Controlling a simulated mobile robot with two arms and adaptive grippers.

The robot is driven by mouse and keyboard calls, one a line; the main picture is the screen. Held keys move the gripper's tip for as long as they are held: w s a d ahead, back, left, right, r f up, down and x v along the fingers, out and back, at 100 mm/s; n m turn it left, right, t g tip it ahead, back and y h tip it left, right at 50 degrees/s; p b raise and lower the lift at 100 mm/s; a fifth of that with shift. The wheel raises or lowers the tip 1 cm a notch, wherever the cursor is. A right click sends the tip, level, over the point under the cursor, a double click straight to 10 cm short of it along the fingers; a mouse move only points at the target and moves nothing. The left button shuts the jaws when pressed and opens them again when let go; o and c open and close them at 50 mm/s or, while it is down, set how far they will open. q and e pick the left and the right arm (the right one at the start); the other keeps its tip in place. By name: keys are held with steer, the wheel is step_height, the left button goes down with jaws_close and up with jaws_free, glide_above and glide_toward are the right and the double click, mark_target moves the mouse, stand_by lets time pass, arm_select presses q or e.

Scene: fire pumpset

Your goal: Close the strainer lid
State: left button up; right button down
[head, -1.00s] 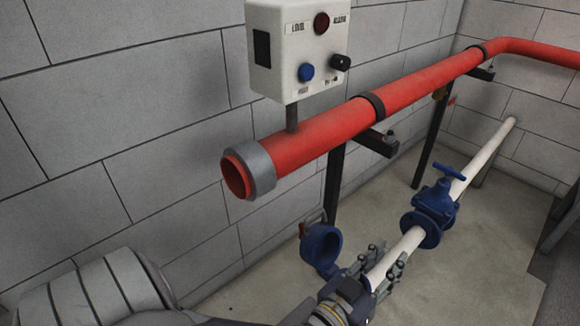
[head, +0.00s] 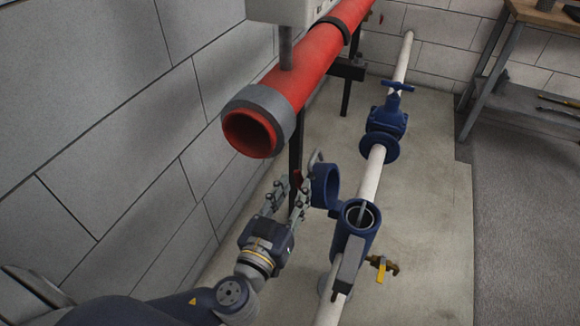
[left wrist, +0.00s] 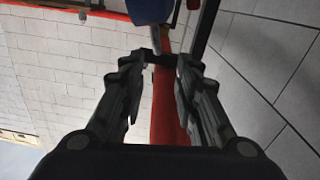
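The blue strainer (head: 369,243) sits on the white pipe, its round mouth open at the top. Its blue lid (head: 325,186) stands swung open on the left side of the mouth. My left gripper (head: 290,188) is open, with nothing between its fingers, just left of the lid; I cannot tell whether it touches it. In the left wrist view the two fingers (left wrist: 162,62) are apart, and a blue part (left wrist: 150,11), probably the lid, shows at the top edge beyond them. My right gripper is not in view.
A thick red pipe (head: 310,62) with an open end runs above and behind my left gripper, on dark supports. A blue valve (head: 386,122) is further along the white pipe (head: 372,180). A brass tap (head: 381,268) sticks out right of the strainer. Floor at right is clear; a workbench (head: 545,18) stands behind.

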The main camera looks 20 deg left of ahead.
mark_target(308, 168)
arm_select(q)
steer(key=w, duration=1.1)
steer(key=shift+d+p, duration=0.35)
steer(key=shift+d, duration=0.05)
jaws_close()
